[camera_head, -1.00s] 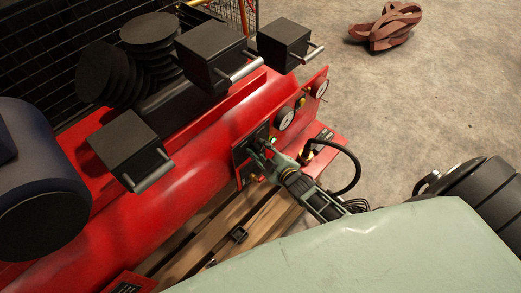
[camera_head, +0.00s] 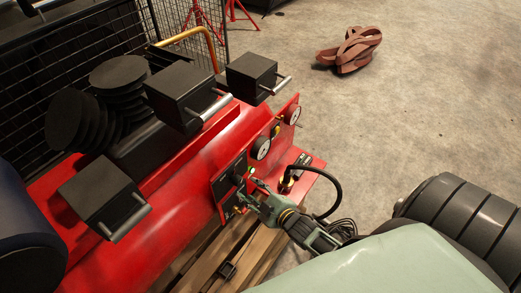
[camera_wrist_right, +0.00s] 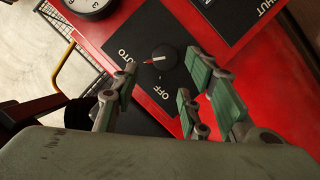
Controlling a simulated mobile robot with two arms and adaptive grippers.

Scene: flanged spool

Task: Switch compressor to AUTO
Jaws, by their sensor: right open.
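The red compressor (camera_head: 150,215) carries a black control panel (camera_head: 232,183) on its side. In the right wrist view a round black knob (camera_wrist_right: 165,58) sits on the panel (camera_wrist_right: 125,25), with its red mark pointing left toward the AUTO label (camera_wrist_right: 122,58). My right gripper (camera_head: 250,196) is open at the panel. In the right wrist view its fingertips (camera_wrist_right: 163,75) lie on either side of the knob; contact cannot be told. My left gripper is not in view.
Gauges (camera_head: 261,148) and a black hose (camera_head: 328,175) are close to the gripper. Black boxes with handles (camera_head: 185,95) stand above the tank. A wooden pallet (camera_head: 240,255) lies below. Brown straps (camera_head: 349,50) lie on open floor.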

